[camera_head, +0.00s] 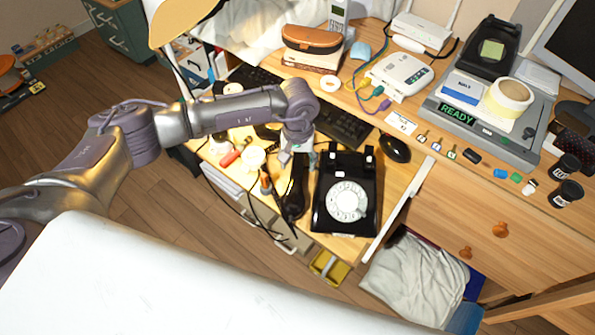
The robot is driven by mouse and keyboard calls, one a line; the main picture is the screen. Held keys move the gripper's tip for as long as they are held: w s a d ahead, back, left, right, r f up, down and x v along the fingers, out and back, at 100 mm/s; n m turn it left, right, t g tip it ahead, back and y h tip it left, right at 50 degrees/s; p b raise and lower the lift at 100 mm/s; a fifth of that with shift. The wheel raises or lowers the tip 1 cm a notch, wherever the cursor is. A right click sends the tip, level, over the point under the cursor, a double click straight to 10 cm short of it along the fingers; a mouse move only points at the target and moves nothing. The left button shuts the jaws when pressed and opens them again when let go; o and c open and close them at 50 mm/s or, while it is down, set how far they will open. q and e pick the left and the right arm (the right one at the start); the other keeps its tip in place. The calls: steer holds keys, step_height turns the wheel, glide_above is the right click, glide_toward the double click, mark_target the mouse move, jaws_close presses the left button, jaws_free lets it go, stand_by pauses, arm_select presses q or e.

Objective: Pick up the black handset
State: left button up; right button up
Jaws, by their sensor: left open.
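The black handset (294,194) lies on the pull-out wooden shelf, just left of the black dial phone (325,205). The phone has a white round dial (348,200), and its cradle is empty. My left gripper (298,158) is open and points down at the handset's far end. It hides part of that end, and I cannot tell whether the fingers touch it. My right gripper is not in view.
A black mouse (395,148) and a keyboard (343,127) lie behind the phone. Small items, including a red cylinder (230,158), clutter the shelf to the left. A scale reading READY (520,150) stands at right. Black cords hang near the handset.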

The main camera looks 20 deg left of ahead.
mark_target(298, 165)
arm_select(q)
step_height(298, 165, down, 3)
steer(key=shift+f+b, duration=0.1)
steer(key=shift+b, duration=0.45)
jaws_close()
